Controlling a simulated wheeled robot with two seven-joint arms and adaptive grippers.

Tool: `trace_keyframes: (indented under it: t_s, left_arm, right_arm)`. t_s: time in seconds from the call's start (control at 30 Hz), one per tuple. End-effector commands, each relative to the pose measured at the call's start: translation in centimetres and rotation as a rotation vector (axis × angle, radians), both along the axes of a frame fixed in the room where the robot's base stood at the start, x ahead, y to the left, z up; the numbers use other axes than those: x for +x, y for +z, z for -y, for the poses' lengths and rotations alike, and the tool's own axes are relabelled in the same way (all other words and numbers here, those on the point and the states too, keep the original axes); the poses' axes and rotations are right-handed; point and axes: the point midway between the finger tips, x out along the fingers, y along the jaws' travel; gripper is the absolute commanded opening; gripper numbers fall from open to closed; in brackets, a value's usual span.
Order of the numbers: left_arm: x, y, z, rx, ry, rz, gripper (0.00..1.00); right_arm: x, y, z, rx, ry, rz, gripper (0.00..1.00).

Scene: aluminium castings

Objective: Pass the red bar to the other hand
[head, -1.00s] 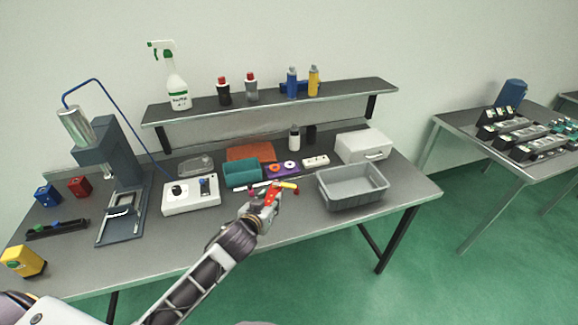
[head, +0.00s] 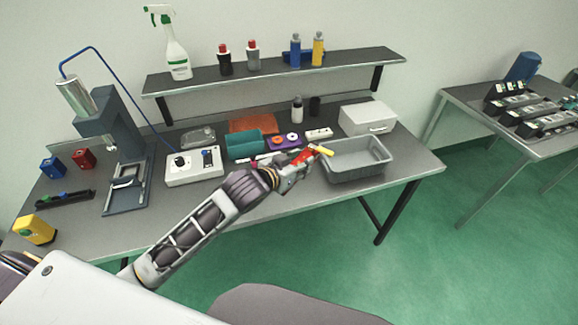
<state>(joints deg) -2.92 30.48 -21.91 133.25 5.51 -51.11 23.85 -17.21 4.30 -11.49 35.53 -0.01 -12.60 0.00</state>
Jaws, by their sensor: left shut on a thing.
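The red bar (head: 304,156) is in my left gripper (head: 299,162), which is shut on it. The bar is held above the workbench, just left of the grey bin's left rim as seen here. A yellow piece (head: 325,150) shows at the bar's right end; I cannot tell whether it is part of the bar. The gripper's fingers hide part of the bar. My right gripper is not in view.
The grey bin (head: 344,175) stands open and looks empty on the workbench (head: 270,215). A teal bin (head: 243,144), a purple tray (head: 271,142) and a white device (head: 194,178) stand behind or left. A press (head: 112,122) stands at left. The front bench strip is mostly clear.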

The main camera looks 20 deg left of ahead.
Motion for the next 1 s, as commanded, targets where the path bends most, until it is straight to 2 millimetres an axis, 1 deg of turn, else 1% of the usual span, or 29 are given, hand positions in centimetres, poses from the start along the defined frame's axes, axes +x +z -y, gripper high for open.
trace_keyframes:
  t_s: [0.03,0.3,1.0]
  left_arm:
    - [0.0,0.6,0.5,0.002,-0.019,0.005,0.05]
    - [-0.1,2.5,2.8,0.001,-0.107,0.005,0.05]
    - [-0.4,6.9,8.1,0.0,-0.308,0.003,0.05]
  right_arm:
    - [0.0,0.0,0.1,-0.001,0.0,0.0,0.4]
    - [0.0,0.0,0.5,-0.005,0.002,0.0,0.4]
    - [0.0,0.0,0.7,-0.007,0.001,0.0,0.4]
